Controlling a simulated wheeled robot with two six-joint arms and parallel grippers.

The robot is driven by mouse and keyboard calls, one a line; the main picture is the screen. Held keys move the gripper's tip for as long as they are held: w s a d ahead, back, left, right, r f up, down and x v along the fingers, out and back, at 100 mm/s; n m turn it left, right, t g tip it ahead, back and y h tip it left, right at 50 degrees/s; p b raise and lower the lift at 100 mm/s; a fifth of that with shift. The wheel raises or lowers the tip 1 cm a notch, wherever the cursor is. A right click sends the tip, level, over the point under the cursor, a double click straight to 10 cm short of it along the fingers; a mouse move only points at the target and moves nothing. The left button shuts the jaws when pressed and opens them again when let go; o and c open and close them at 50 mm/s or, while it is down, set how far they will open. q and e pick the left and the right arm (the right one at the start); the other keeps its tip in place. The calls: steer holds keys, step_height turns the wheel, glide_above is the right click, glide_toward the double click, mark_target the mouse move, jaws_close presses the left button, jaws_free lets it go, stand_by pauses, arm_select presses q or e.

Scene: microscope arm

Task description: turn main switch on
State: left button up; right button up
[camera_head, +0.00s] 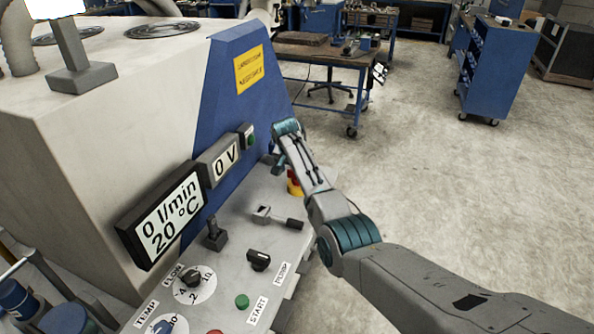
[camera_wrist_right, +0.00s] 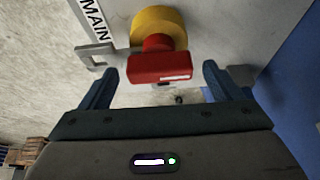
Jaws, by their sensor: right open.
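The main switch, a red handle on a round yellow base, is in the right wrist view (camera_wrist_right: 160,68), beside a label reading MAIN (camera_wrist_right: 95,20). In the head view its red and yellow switch body (camera_head: 294,186) shows on the far part of the control panel, partly hidden by my right arm. My right gripper (camera_wrist_right: 158,80) is open, one finger on each side of the red handle, with gaps visible on both sides. In the head view the right gripper (camera_head: 280,160) is small and partly hidden behind its wrist. My left gripper is not in view.
The sloped panel (camera_head: 232,262) carries a grey lever (camera_head: 277,217), a black joystick (camera_head: 215,236), a black knob (camera_head: 258,260) and a green button (camera_head: 242,301). Displays (camera_head: 167,218) and a blue housing (camera_head: 225,110) stand behind them. The floor to the right is open.

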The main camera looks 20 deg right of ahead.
steer(key=b+v, duration=0.2)
steer(key=v, duration=0.8)
steer(key=shift+r+b, duration=0.2)
steer(key=shift+b, duration=0.1)
steer(key=shift+s+a, duration=0.1)
